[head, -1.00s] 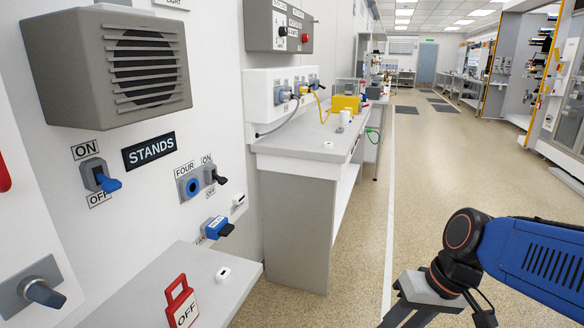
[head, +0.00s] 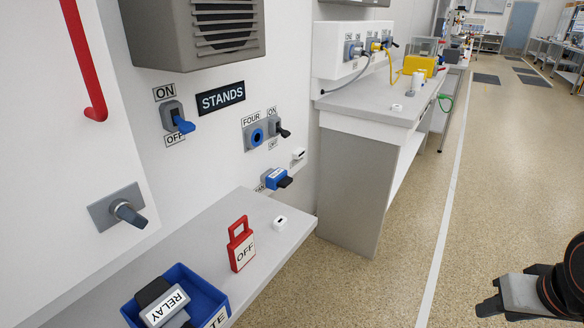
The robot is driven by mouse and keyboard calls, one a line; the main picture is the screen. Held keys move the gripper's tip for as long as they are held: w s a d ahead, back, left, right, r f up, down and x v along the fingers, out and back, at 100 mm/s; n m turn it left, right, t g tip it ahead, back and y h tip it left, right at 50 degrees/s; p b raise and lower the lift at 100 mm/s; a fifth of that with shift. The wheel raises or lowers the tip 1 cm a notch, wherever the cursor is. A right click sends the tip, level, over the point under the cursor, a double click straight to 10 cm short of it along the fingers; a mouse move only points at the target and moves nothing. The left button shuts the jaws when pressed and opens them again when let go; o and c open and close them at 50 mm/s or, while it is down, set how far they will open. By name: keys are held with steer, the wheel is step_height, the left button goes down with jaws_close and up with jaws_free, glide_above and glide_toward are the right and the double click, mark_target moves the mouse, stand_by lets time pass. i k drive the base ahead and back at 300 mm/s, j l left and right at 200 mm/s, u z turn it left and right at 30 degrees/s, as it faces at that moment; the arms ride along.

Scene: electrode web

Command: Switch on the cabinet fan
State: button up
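A grey vented box (head: 205,30), with slats like a fan housing, is on the white wall at the top left. Below it a grey switch with a blue lever (head: 183,124) sits between ON and OFF labels; the lever tilts down towards OFF.
A grey shelf (head: 285,240) below the switches carries a red OFF tag (head: 241,246) and a blue bin (head: 215,299) with a RELAY block. A grey rotary handle (head: 128,213) and red bar (head: 92,75) are at left. A bench (head: 350,185) stands behind.

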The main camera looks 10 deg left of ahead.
mark_target(184, 128)
steer(key=u, duration=1.4)
steer(key=k+j+u, duration=0.15)
steer(key=k+u, duration=0.2)
steer(key=i, duration=0.05)
